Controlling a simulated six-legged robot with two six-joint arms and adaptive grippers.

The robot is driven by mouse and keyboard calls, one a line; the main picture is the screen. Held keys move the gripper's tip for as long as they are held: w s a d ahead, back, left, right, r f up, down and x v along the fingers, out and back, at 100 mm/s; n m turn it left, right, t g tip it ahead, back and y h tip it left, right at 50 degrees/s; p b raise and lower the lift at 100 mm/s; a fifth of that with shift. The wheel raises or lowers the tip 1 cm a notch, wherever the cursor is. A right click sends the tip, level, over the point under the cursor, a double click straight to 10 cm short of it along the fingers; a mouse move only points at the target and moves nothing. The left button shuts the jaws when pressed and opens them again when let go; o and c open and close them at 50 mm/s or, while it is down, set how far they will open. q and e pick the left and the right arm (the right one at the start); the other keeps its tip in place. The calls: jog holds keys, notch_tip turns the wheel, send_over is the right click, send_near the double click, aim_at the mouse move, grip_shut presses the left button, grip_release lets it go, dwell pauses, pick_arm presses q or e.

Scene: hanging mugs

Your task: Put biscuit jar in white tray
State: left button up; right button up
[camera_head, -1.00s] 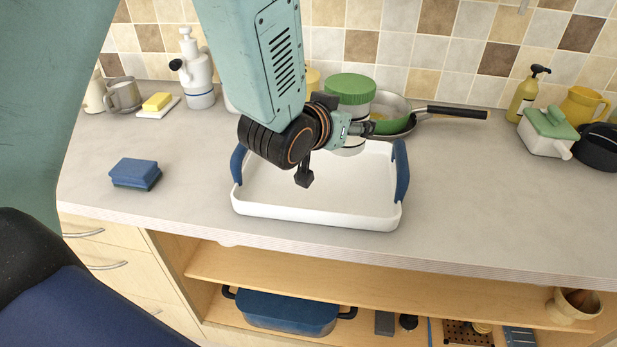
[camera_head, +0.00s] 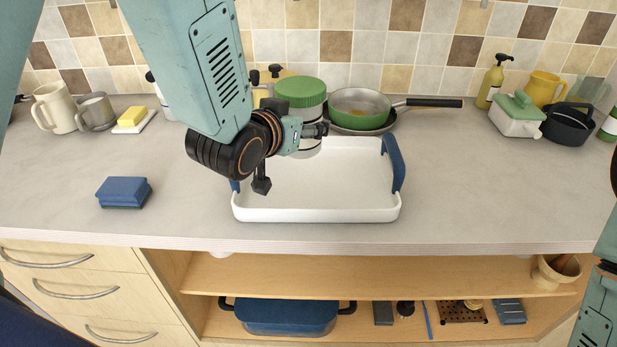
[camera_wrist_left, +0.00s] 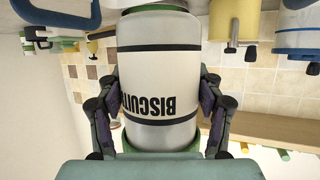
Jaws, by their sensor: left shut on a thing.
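The biscuit jar (camera_head: 302,92) has a green lid and a pale body; its black band and upside-down BISCUIT lettering show in the left wrist view (camera_wrist_left: 160,75). My left gripper (camera_head: 318,131) is shut on the jar, with a finger on each side of its body in the left wrist view (camera_wrist_left: 160,95). The jar is upright at the back of the white tray (camera_head: 315,214), and its lower part is partly hidden by my gripper. I cannot tell whether it touches the tray. The tray looks empty and has blue end handles. My right gripper is out of view.
A green pan (camera_head: 360,104) stands just right of the jar. A blue sponge (camera_head: 124,192) lies left of the tray. A butter dish (camera_head: 134,119) and mugs (camera_head: 55,108) stand at the back left. The counter right of the tray is clear.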

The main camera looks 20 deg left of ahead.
pick_arm(q)
jog(key=f, duration=0.4)
jog(key=w+f+b, duration=0.1)
jog(key=f, duration=0.1)
jog(key=shift+a, duration=0.3)
jog(key=shift+s+d+f, duration=0.15)
jog(key=shift+d+f, duration=0.15)
jog(key=shift+f, duration=0.25)
notch_tip(320, 180, down, 3)
jog(key=shift+s+a+f+b, duration=0.1)
jog(key=shift+a+b, duration=0.05)
jog(key=shift+b, duration=0.3)
jog(key=shift+w+a+f, duration=0.1)
jog(key=shift+w+f, duration=0.2)
jog(key=shift+s+r, duration=0.15)
jog(key=shift+s, duration=0.2)
jog(key=o, duration=0.8)
jog(key=shift+f, duration=0.2)
jog(key=o, duration=0.3)
jog(key=shift+w+f, duration=0.15)
jog(key=shift+w, duration=0.1)
jog(key=shift+o, duration=0.5)
jog(key=shift+s+r, duration=0.2)
jog(key=shift+s, duration=0.05)
